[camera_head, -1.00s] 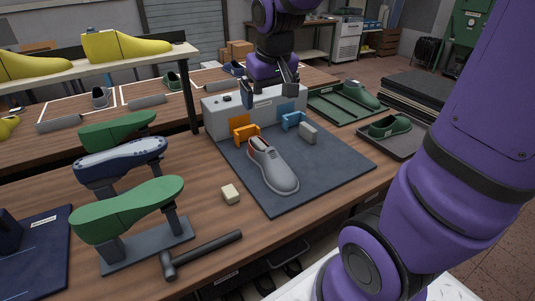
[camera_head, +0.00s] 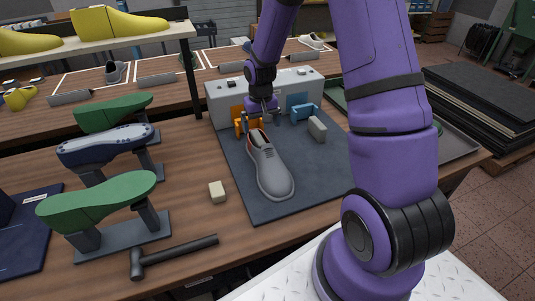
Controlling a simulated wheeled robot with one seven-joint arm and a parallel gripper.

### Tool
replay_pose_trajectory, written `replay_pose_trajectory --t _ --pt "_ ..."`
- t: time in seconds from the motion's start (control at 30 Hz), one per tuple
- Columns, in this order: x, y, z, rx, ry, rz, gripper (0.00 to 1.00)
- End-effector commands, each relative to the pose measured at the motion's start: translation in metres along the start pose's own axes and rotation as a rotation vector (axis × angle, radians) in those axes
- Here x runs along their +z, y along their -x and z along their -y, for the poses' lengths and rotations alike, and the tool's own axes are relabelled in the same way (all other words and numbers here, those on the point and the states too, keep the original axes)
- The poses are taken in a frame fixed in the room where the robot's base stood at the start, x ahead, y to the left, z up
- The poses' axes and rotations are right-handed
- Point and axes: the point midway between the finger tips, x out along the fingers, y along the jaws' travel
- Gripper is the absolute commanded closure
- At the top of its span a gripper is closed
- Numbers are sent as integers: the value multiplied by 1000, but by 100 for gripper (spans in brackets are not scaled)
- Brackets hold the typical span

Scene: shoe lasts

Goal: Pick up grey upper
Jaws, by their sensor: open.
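The grey upper (camera_head: 269,168) is a grey lace-up shoe shape with a reddish edge at its heel opening. It lies on the dark mat (camera_head: 240,202), toe toward me. My gripper (camera_head: 263,120) is open, just above and behind its heel, in front of the grey machine block (camera_head: 222,105).
Green lasts on stands (camera_head: 97,205), a hammer (camera_head: 175,255) and a beige block (camera_head: 217,192) are at left. My arm hides much of the right side.

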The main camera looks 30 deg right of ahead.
Motion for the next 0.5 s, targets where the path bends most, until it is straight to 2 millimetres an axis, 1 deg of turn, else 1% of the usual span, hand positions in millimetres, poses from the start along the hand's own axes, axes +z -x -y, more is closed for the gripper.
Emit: replay_pose_trajectory --t 0.13,0.3,0.4,0.5 --pt "0 -15 0 -1 -1 5 0" --pt "0 -40 0 -1 0 4 0" --pt "0 -52 0 0 0 4 0" --pt "0 -57 0 0 0 2 0"
